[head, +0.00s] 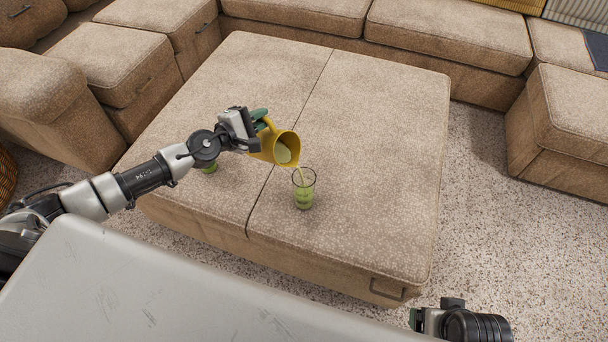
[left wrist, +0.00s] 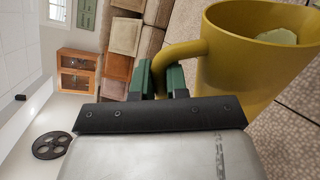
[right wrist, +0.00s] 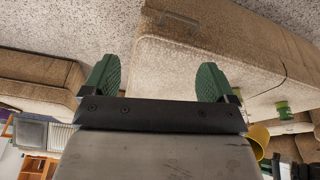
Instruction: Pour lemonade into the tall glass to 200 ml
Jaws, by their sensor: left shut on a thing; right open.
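My left gripper (head: 264,122) is shut on the handle of a yellow pitcher (head: 265,150); the grip on the handle also shows in the left wrist view (left wrist: 162,80). The pitcher is tilted to the right, with pale green lemonade (head: 282,153) at its mouth. A thin stream falls from its lip into the tall glass (head: 304,194), which stands upright on the ottoman. Green liquid fills roughly the lower half or more of the glass; I cannot read any marks. My right gripper (right wrist: 157,80) is open and empty, away from the glass.
A large tan ottoman (head: 390,110) bears the glass. Another glass with green contents (head: 208,168) stands on it, partly hidden by my left arm. Sofa sections (head: 450,35) surround the back and left.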

